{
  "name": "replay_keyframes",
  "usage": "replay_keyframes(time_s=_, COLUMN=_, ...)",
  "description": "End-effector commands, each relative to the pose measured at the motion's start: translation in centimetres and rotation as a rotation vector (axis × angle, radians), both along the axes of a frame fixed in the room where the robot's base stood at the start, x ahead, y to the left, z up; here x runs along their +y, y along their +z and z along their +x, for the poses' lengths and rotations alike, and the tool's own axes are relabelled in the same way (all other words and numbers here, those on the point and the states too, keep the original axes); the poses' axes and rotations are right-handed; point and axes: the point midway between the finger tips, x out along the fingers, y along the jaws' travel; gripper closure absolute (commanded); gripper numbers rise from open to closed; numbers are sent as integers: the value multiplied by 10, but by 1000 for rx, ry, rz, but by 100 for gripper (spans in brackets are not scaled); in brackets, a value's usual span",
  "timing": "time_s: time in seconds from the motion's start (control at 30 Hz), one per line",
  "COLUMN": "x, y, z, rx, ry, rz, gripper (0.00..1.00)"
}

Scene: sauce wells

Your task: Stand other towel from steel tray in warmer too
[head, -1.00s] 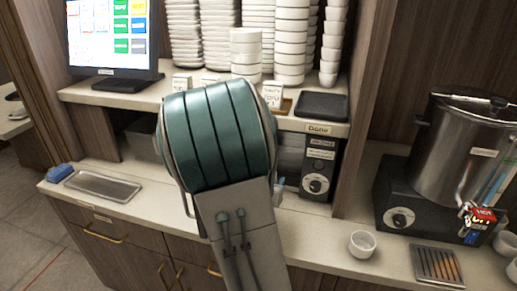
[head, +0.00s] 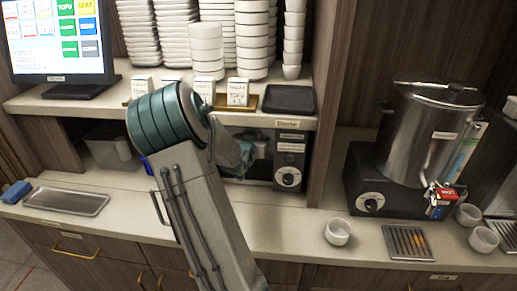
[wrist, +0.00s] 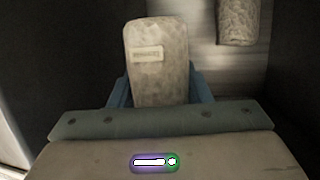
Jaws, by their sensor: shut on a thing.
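My gripper (wrist: 158,92) has its blue fingers on both sides of a pale rolled towel (wrist: 158,60) with a small label, and is shut on it. Another pale towel (wrist: 237,22) shows beyond it at the upper right of the wrist view, apart from the held one. In the head view my arm reaches under the shelf into the dark opening beside the warmer's (head: 290,160) knob panel. The towels are hidden there. Whether the held towel touches the warmer floor I cannot tell. The steel tray (head: 67,201) on the left counter is empty.
The shelf (head: 290,121) with card signs and a black tray (head: 288,99) hangs above the opening. A blue sponge (head: 17,192) lies left of the steel tray. A white cup (head: 338,232) and a steel urn (head: 415,135) stand to the right.

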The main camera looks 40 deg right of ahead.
Motion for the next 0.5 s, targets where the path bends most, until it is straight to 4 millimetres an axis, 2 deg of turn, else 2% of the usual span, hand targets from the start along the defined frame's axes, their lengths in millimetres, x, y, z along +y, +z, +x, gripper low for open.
replay_keyframes(time_s=0.03, x=-11, y=2, z=7, rx=2, ry=-2, rz=-2, gripper=83)
replay_keyframes(time_s=0.17, x=-30, y=2, z=23, rx=1, ry=-2, rz=-1, gripper=83)
replay_keyframes(time_s=0.3, x=-29, y=-21, z=23, rx=4, ry=1, rz=1, gripper=83)
replay_keyframes(time_s=0.5, x=-29, y=-33, z=23, rx=2, ry=-1, rz=0, gripper=83)
